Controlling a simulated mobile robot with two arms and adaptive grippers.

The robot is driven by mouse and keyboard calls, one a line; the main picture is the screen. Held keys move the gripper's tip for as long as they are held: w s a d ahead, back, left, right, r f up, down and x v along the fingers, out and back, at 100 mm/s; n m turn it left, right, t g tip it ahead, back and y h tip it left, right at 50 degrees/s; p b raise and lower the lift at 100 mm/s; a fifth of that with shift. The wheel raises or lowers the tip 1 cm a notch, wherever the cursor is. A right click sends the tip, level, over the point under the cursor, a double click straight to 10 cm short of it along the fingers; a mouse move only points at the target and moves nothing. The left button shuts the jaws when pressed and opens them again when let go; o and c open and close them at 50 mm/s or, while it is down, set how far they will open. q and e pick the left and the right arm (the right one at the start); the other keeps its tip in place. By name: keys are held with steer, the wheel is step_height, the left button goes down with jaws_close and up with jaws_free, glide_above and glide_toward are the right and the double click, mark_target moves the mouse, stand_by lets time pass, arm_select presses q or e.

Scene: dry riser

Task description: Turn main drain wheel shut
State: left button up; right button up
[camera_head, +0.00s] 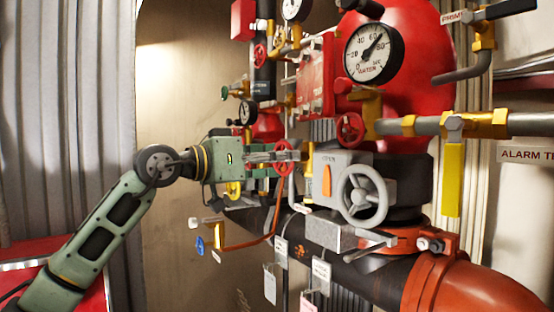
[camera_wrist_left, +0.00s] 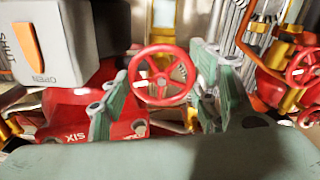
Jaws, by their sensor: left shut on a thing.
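A red handwheel (camera_head: 284,158), which I take to be the main drain wheel, stands left of a grey valve box. It also shows in the left wrist view as a spoked red wheel (camera_wrist_left: 161,76) with a pale hub nut. My left gripper (camera_head: 279,156) reaches it from the left. Exact finger contact with the rim is hard to see. My right gripper is not in view.
The grey box (camera_head: 338,178) has an orange pointer and a larger grey handwheel (camera_head: 364,195). Another red handwheel (camera_head: 350,129) sits above it. A yellow lever (camera_head: 452,178) hangs at the right. Tags (camera_head: 320,273) hang below. Free room lies left of the pipes.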

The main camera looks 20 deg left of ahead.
arm_select(q)
steer(key=o, duration=1.1)
steer(key=shift+o, duration=0.2)
steer(key=v, duration=1.2)
steer(key=shift+a, duration=0.1)
